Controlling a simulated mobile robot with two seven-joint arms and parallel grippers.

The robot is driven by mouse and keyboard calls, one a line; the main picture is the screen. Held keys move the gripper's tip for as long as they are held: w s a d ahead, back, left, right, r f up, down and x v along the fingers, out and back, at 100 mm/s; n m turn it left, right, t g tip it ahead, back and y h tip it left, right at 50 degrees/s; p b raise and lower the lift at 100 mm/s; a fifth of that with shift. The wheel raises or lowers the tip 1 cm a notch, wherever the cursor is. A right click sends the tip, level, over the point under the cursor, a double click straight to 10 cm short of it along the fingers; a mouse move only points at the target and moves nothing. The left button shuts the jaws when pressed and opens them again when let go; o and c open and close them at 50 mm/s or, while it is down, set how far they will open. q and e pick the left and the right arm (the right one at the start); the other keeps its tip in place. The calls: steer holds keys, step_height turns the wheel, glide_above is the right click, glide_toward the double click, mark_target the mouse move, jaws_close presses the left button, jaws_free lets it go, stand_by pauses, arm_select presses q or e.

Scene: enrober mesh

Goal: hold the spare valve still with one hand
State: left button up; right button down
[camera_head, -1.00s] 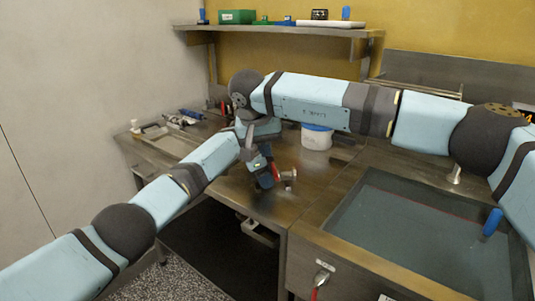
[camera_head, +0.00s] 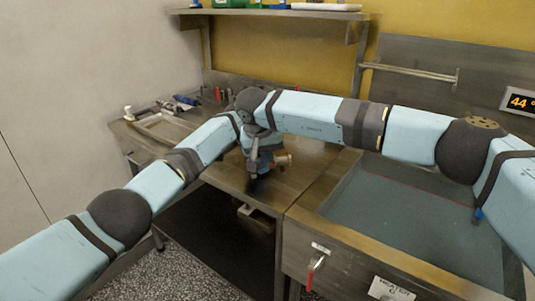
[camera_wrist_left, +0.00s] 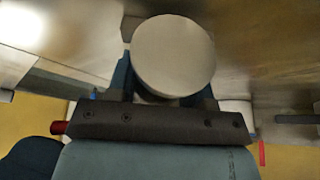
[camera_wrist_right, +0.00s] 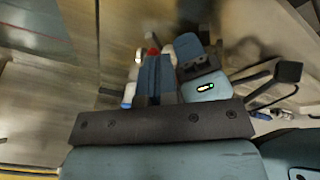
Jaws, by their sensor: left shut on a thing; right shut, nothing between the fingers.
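The spare valve shows in the left wrist view as a pale round end (camera_wrist_left: 173,55) between the fingers. In the head view it is a small metallic piece (camera_head: 282,159) over the near part of the steel table. My left gripper (camera_wrist_left: 165,92) is shut on it; the round end hides most of the grip. My right gripper (camera_wrist_right: 153,78) is shut and empty, close beside the left gripper. Beyond its fingers the right wrist view shows a red spot and silvery parts, partly hidden. In the head view the two grippers overlap, and I cannot tell whether they touch.
The steel table (camera_head: 225,178) has bare room in front. Tools and a tray (camera_head: 165,127) lie at the back left. A wall shelf (camera_head: 275,13) runs above the back. My right arm crosses over the table.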

steer(key=shift+w+d+n, duration=0.1)
steer(key=shift+d+n, duration=0.55)
steer(key=shift+n, duration=0.05)
steer(key=w+d+n, duration=0.1)
steer(key=w+d, duration=0.6)
steer(key=shift+w+d+n+y, duration=0.25)
steer(key=shift+d+n+y, duration=0.05)
steer(key=shift+y, duration=0.1)
stand_by(0.7)
steer(key=shift+a+f, duration=0.1)
steer(key=shift+a, duration=0.05)
steer(key=shift+a, duration=0.7)
step_height(320, 180, up, 9)
steer(key=s+d, duration=0.2)
steer(key=shift+s+d+r, duration=0.2)
steer(key=shift+s, duration=0.1)
